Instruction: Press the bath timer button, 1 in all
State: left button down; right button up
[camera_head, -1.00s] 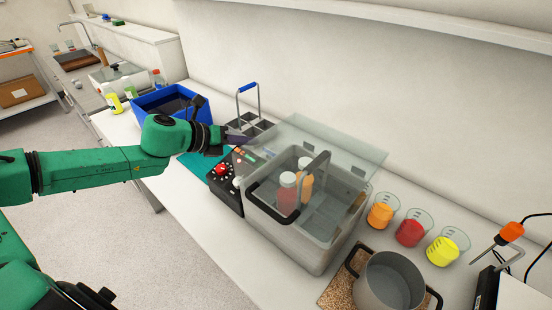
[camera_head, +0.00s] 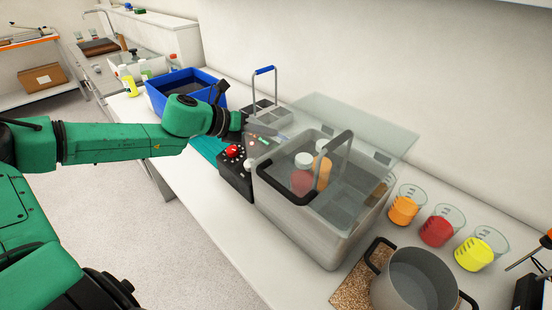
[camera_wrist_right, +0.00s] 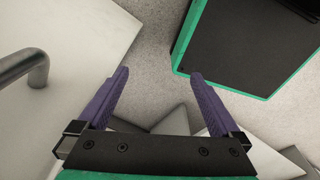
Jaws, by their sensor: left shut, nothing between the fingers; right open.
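The bath's black control box (camera_head: 235,178) stands against the left end of the grey water bath (camera_head: 300,222). A round red control (camera_head: 233,151) and several small pale marks show on its top. Which one is the timer button is too small to tell. My left gripper (camera_head: 256,131) is shut and empty over the far end of the control box, beyond the red control. Whether its tips touch the panel cannot be told. My right gripper (camera_wrist_right: 159,73) is open and empty in the right wrist view, with grey floor behind it.
The bath holds bottles (camera_head: 302,175) under a raised clear lid (camera_head: 370,125) and has a dark handle. A grey carrier (camera_head: 268,112) and blue tub (camera_head: 158,98) stand behind my left wrist. Beakers (camera_head: 437,230) and a pot (camera_head: 412,285) are at right.

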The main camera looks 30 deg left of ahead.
pick_arm(q)
jog(key=shift+w+d+f+b, duration=0.1)
jog(key=shift+w+f+b, duration=0.15)
jog(key=shift+f+b, duration=0.65)
jog(key=shift+w+d+f+b, duration=0.1)
jog(key=shift+w+f+b, duration=0.1)
jog(key=shift+f+b, duration=0.6)
jog(key=shift+r, duration=0.1)
dwell(0.5)
jog(key=shift+w+f+b, duration=0.1)
jog(key=shift+f+b, duration=0.35)
jog(key=shift+b, duration=0.2)
jog(key=shift+d+f+b, duration=0.1)
jog(key=shift+f+b, duration=0.35)
jog(key=shift+b, duration=0.25)
dwell(0.5)
jog(key=shift+r, duration=0.1)
jog(key=shift+r+p, duration=0.8)
jog(key=shift+p, duration=0.15)
